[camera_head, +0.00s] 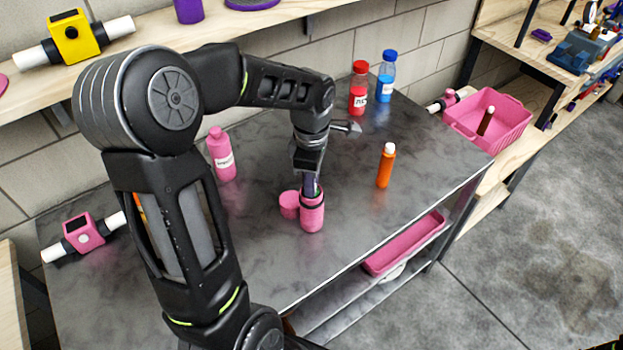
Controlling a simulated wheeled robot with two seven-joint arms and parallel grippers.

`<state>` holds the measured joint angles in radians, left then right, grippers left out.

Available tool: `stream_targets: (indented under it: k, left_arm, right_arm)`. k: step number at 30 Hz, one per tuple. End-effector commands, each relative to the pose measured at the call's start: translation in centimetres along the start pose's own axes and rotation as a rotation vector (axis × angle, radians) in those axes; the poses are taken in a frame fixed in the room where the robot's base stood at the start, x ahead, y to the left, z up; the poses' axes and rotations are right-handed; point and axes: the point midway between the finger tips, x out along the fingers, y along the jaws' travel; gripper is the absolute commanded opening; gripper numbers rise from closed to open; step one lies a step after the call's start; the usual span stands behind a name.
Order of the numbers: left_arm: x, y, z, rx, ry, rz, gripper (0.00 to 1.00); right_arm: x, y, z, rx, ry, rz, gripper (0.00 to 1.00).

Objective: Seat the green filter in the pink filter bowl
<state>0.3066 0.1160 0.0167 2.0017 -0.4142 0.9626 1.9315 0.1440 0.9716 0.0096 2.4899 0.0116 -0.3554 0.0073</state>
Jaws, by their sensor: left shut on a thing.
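The pink filter bowl (312,217) stands upright on the dark metal table. My left gripper (312,192) points down right at the bowl's mouth and is shut on the green filter (317,187). Only a sliver of green shows between the fingers. The filter's lower end is hidden by the bowl and fingers, so I cannot tell how deep it sits. A round pink cap (289,204) is beside the bowl on its left. My right gripper is not in view.
A pink bottle (221,158) stands to the left, and an orange bottle (386,167) to the right. Red (358,90) and blue (385,80) bottles stand at the back. A pink meter (83,235) lies at far left. The table's right front is clear. A pink crate (490,115) is beyond.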

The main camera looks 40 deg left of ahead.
Motion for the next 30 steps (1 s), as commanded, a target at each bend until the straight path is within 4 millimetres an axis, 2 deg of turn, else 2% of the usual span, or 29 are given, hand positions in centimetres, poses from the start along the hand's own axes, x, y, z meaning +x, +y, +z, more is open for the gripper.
stream_targets:
  k: [10,11,18,30]
  left_arm:
    - [0.49,0.03,0.00,0.000,0.000,0.001,0.00]
    - [0.30,0.03,-0.01,0.000,0.000,0.001,0.23]
    - [0.26,0.03,-0.01,0.000,0.000,0.001,0.42]
    - [-0.39,0.10,0.01,0.000,0.000,0.003,0.42]
  right_arm:
    - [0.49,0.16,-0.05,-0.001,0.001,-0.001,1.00]
    - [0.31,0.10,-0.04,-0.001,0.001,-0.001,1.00]
    - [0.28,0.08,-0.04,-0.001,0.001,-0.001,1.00]
    - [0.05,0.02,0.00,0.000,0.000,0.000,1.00]
